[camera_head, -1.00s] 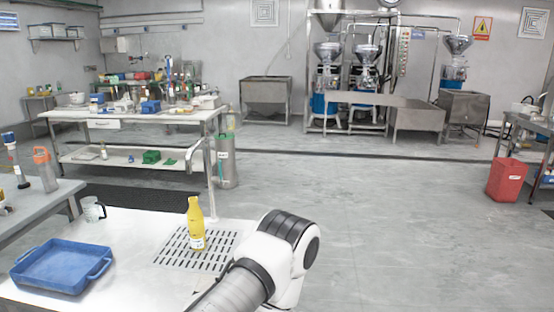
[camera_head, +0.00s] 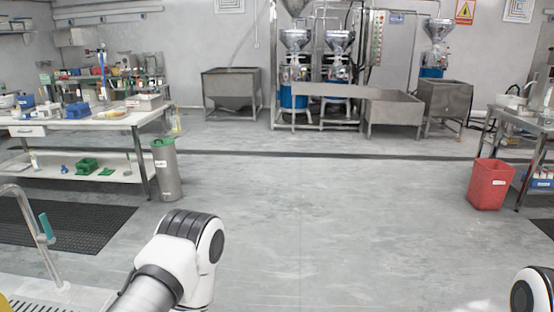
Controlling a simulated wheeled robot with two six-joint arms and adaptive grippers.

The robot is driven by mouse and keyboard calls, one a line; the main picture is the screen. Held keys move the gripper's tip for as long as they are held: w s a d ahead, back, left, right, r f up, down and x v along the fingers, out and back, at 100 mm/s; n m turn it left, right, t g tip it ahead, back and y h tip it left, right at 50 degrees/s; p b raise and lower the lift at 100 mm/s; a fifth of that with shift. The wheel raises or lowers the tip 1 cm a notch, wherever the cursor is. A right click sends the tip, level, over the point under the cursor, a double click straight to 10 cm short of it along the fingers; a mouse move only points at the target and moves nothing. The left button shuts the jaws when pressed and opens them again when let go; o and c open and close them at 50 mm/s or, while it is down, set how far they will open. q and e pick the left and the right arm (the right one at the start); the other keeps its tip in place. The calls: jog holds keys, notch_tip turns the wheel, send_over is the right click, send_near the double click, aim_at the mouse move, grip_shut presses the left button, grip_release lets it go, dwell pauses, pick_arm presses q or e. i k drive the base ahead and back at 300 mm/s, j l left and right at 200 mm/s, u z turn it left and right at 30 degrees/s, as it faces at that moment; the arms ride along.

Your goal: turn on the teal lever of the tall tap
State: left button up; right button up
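The tall tap (camera_head: 30,210) is a silver gooseneck at the left edge, standing on the pale worktop, its spout cut off by the picture edge. Its teal lever (camera_head: 46,226) sticks up beside the stem. My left arm comes in from the bottom, to the right of the tap and apart from it. Only its white and black joint shows; its gripper is out of view. A part of my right arm shows at the bottom right corner, and its gripper is out of view too.
A slotted drain grid (camera_head: 22,306) lies at the bottom left, with a bit of something yellow (camera_head: 3,303) at the edge. A metal bin with a green lid (camera_head: 166,172) stands behind. A red bin (camera_head: 490,185) stands at right. The middle floor (camera_head: 330,215) is clear.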

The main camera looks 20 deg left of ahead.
aim_at(45, 223)
jog(key=i+j+u, duration=0.2)
jog(key=i, duration=0.45)
jog(key=i+u, duration=0.15)
jog(key=i, duration=0.5)
jog(key=i+l+u, duration=0.2)
jog(key=i, duration=0.45)
jog(key=i+u, duration=0.15)
jog(key=i, duration=0.5)
jog(key=i+j+u, duration=0.1)
jog(key=i+u, duration=0.15)
jog(key=u, duration=0.2)
jog(key=i+u, duration=0.25)
jog(key=u, duration=0.15)
jog(key=i+l+u, duration=0.15)
jog(key=u, duration=0.3)
jog(key=i+l+u, duration=0.2)
jog(key=i+u, duration=0.25)
jog(key=i+l+u, duration=0.1)
jog(key=l+u, duration=0.15)
jog(key=u, duration=0.15)
jog(key=i+l+u, duration=0.15)
jog(key=l+u, duration=0.15)
jog(key=u, duration=0.15)
jog(key=i+l+u, duration=0.1)
jog(key=l+u, duration=0.35)
jog(key=j, duration=0.1)
